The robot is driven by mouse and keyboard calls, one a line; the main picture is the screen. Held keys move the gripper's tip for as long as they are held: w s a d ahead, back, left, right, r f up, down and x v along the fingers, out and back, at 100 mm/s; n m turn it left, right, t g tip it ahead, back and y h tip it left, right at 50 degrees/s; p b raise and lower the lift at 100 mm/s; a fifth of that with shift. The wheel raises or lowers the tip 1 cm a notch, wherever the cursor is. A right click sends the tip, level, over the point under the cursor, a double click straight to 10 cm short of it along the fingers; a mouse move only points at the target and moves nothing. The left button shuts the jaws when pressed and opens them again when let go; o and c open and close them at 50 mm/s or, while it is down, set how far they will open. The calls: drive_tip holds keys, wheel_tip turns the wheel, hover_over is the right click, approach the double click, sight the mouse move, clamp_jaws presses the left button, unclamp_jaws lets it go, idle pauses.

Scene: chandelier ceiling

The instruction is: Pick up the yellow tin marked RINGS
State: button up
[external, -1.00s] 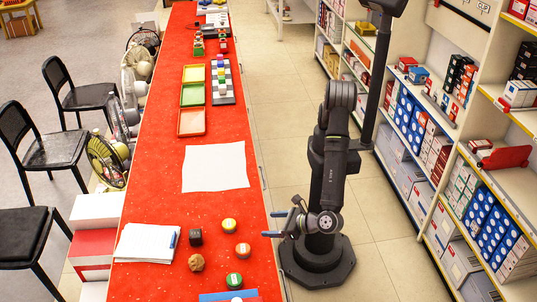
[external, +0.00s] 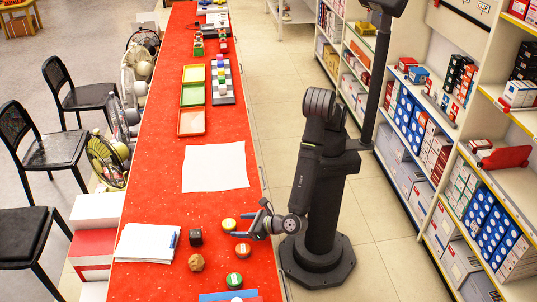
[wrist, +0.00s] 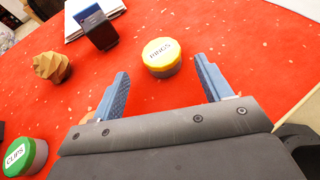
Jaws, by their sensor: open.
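The yellow tin marked RINGS (external: 229,225) stands upright on the red counter, near its right edge. In the wrist view the tin (wrist: 161,57) has a yellow lid with a white RINGS label. My gripper (external: 242,225) is over the counter edge just right of the tin. In the wrist view its blue fingers are apart and empty (wrist: 161,74), with the tin just beyond the fingertips and lined up between them. The fingers do not appear to touch it.
An orange-topped tin (external: 243,250) is close by my gripper. A green CLIPS tin (wrist: 22,157) is nearer. White papers (external: 147,243) lie farther left.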

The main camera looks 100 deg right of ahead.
sight(235, 225)
drive_tip(key=x, duration=0.4)
drive_tip(key=shift+d+f, duration=0.15)
drive_tip(key=shift+f, duration=0.05)
drive_tip(key=c, duration=1)
drive_tip(key=shift+c, duration=0.2)
drive_tip(key=shift+r, duration=0.15)
